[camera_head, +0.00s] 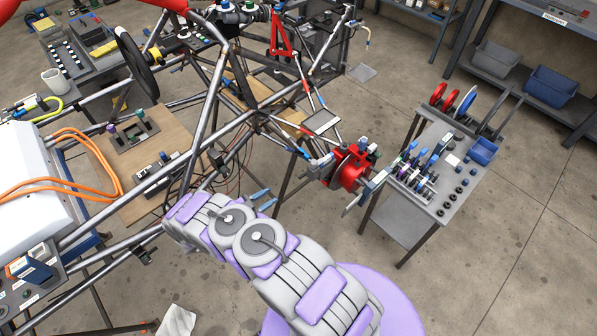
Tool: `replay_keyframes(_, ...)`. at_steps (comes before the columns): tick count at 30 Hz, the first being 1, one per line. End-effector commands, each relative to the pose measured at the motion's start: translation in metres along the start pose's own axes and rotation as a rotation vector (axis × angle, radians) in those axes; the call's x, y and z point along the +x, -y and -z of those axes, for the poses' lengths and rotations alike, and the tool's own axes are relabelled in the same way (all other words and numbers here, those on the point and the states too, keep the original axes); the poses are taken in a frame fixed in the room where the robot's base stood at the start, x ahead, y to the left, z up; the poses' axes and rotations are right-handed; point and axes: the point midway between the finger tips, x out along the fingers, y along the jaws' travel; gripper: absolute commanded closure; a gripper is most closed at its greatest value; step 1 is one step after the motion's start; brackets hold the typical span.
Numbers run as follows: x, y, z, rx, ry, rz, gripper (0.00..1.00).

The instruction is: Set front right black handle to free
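The tube chassis (208,118) of bare grey metal tubes fills the left and middle of the view. A red hub assembly (350,172) sits at its right end. A small black part (217,158) is on the tubes left of the middle. I cannot tell whether it is the front right black handle, or how that handle is set. My purple and grey arm reaches up and left from the bottom. Two light-blue finger-like pieces beside it (263,199) look like my gripper's tips. The rest of the gripper is hidden behind the arm. No held thing shows.
A small cart (447,217) with several small parts and a blue bin (483,151) stands at the right. A white box (30,185) with orange cables is at the left. Shelves (540,85) stand at the upper right. The floor at the lower right is clear.

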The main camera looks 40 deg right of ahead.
Motion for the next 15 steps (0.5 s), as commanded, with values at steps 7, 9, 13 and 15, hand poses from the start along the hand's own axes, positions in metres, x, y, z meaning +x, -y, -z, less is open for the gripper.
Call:
replay_keyframes(7, 0.046, 0.000, -0.003, 0.000, 0.002, -0.005, 0.61)
replay_keyframes(9, 0.060, 0.000, -0.002, -0.001, 0.001, -0.005, 0.61)
replay_keyframes(13, 0.086, 0.000, -0.002, -0.001, 0.000, -0.004, 0.61)
replay_keyframes(15, 0.099, 0.000, -0.002, 0.000, 0.000, -0.004, 0.61)
